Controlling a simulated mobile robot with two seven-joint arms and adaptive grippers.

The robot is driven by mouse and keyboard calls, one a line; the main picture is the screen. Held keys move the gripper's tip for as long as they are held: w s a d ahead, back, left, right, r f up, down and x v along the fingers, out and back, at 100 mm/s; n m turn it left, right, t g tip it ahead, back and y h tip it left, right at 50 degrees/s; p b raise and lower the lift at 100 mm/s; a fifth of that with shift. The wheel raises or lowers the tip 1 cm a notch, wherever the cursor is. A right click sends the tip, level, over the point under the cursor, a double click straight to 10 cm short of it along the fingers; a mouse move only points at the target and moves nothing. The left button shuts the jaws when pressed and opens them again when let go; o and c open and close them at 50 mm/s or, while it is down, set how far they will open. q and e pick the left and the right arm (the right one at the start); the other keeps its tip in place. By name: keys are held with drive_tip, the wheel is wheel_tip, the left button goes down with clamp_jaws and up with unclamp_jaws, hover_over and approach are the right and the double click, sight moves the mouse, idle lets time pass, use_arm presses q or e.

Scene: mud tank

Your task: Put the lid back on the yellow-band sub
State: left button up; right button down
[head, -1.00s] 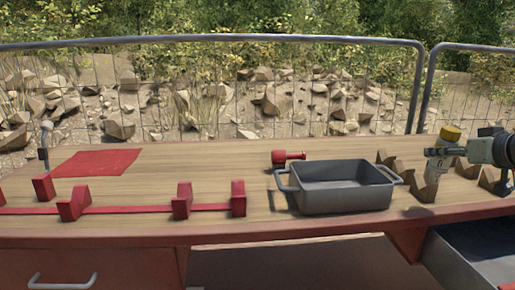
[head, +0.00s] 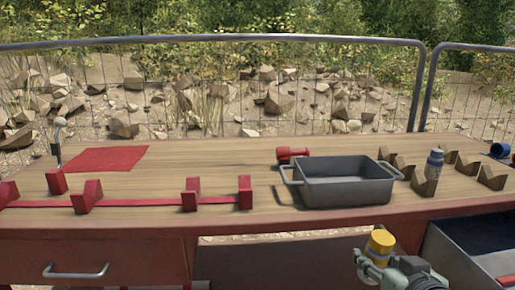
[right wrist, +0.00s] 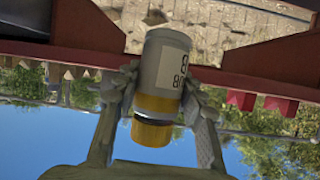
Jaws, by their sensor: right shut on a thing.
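The yellow-band sub (head: 381,243) is a grey cylinder with a yellow band. In the right wrist view the sub (right wrist: 166,60) shows a white label with dark print. A yellow end piece (right wrist: 151,132) sits past the band with a dark ring between; I cannot tell whether it is the lid. My right gripper (head: 374,262) is shut around the sub (right wrist: 160,88) near its yellow band. It holds the sub in front of the table's edge, yellow end up in the head view. My left gripper is not in view.
A grey tray (head: 345,193) stands on the wooden table (head: 225,165). A blue piece (head: 500,150) is at the far right. Red blocks (head: 86,197) and a red mat (head: 99,159) are left.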

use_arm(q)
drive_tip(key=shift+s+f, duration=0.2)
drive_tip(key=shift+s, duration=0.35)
use_arm(e)
drive_tip(key=s+a+f, duration=0.3)
drive_tip(key=a, duration=0.2)
drive_tip(key=shift+s+f, duration=0.25)
drive_tip(key=shift+s, duration=0.05)
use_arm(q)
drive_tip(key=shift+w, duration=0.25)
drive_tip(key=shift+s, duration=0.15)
use_arm(e)
drive_tip(key=s+a+r+n+g+y, duration=0.1)
drive_tip(key=s+a+n+g+y, duration=0.1)
drive_tip(key=a+n+y, duration=0.6)
drive_tip(key=a+g, duration=0.1)
drive_tip(key=a, duration=0.4)
drive_tip(key=shift+a+y, duration=0.3)
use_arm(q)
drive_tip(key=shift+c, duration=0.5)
